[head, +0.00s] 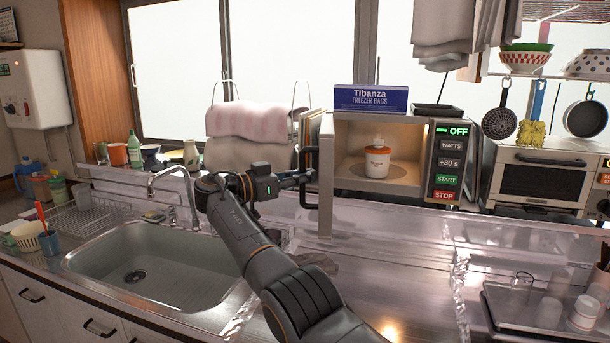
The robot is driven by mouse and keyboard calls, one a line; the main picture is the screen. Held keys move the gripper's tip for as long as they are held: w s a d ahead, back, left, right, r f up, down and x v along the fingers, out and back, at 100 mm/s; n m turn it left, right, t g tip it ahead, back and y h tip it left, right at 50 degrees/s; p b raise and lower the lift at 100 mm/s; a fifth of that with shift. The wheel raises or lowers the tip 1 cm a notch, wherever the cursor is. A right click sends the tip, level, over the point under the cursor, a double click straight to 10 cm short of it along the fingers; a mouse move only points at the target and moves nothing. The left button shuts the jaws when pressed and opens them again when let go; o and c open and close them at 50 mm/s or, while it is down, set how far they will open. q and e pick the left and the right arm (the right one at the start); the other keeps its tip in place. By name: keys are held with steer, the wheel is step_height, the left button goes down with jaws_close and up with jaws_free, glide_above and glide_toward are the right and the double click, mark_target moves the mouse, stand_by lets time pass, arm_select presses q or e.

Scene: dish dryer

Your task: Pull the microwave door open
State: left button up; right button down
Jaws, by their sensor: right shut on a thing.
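The microwave (380,122) stands on a shelf behind the counter, its lit inside in plain view. A white bottle with an orange-brown label (377,163) stands on the plate inside. The microwave door (326,185) is swung out at the left side, seen nearly edge-on. Its black handle (310,210) sticks out to the left of the door. My right gripper (306,177) reaches in from below and is shut on the handle; the fingertips are small and partly hidden against it. My left gripper is not in view.
A blue freezer-bags box (371,98) and a dark tray (437,110) lie on the microwave. The sink (150,265) and its faucet (165,180) are at left. A dish tray (540,310) with cups is at lower right. A toaster oven (540,175) stands right of the microwave.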

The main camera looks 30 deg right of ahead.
steer(key=shift+w+a+f, duration=0.1)
steer(key=shift+a+f, duration=0.15)
steer(key=shift+f, duration=0.1)
steer(key=c, duration=1.4)
jaws_free()
steer(key=shift+a+r, duration=0.1)
steer(key=shift+o, duration=0.2)
steer(key=shift+a+r, duration=0.15)
steer(key=shift+r, duration=0.05)
steer(key=shift+d, duration=0.25)
